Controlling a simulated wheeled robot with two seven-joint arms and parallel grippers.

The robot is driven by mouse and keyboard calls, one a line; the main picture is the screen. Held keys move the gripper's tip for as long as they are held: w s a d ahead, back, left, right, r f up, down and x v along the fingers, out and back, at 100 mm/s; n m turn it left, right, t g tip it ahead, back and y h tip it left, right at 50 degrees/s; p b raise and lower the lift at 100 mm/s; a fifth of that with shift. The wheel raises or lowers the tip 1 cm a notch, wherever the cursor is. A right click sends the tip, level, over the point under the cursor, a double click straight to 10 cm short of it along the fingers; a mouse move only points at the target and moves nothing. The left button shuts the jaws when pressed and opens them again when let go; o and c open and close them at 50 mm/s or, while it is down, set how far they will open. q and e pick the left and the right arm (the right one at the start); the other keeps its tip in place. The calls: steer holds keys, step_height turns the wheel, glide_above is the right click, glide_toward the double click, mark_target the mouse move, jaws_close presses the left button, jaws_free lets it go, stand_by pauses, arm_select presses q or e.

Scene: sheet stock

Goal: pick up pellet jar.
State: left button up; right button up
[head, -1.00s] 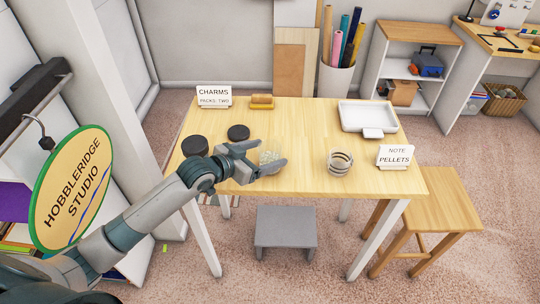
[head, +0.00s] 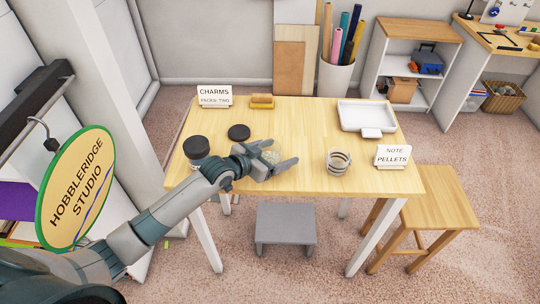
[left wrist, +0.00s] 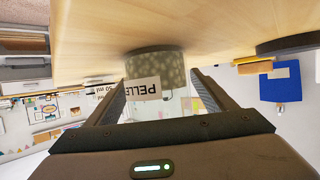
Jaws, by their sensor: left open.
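The pellet jar (head: 270,156) is a small clear jar of pale greenish pellets near the table's front edge, partly hidden by my gripper in the head view. In the left wrist view the jar (left wrist: 156,66) appears upside down, with a white label reading "PELLE". My left gripper (head: 283,155) is open at the jar, with one finger on each side of it. In the wrist view the fingers (left wrist: 158,88) flank the label, and contact is not clear. My right gripper is out of view.
A black-lidded jar (head: 196,147) and a black disc (head: 239,132) lie to the left on the table (head: 300,120). A "CHARMS" card (head: 214,96) stands behind.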

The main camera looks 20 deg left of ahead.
mark_target(274, 145)
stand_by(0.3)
arm_select(q)
steer(key=c, duration=1.3)
steer(key=shift+r, duration=0.2)
steer(key=shift+r+b, duration=0.35)
steer(key=shift+r, duration=0.2)
step_height(274, 145, up, 3)
steer(key=shift+f+b, duration=0.2)
steer(key=shift+b, duration=0.3)
steer(key=shift+s+d+r+b, duration=0.35)
steer(key=shift+s+d+r, duration=0.7)
steer(key=shift+d, duration=0.65)
steer(key=shift+s+d+r+b, duration=0.4)
steer(key=shift+s+d+r, duration=0.4)
steer(key=shift+d+r, duration=0.7)
steer(key=shift+s+d+r+b, duration=0.35)
steer(key=shift+s+d+r, duration=0.6)
steer(key=shift+d, duration=0.95)
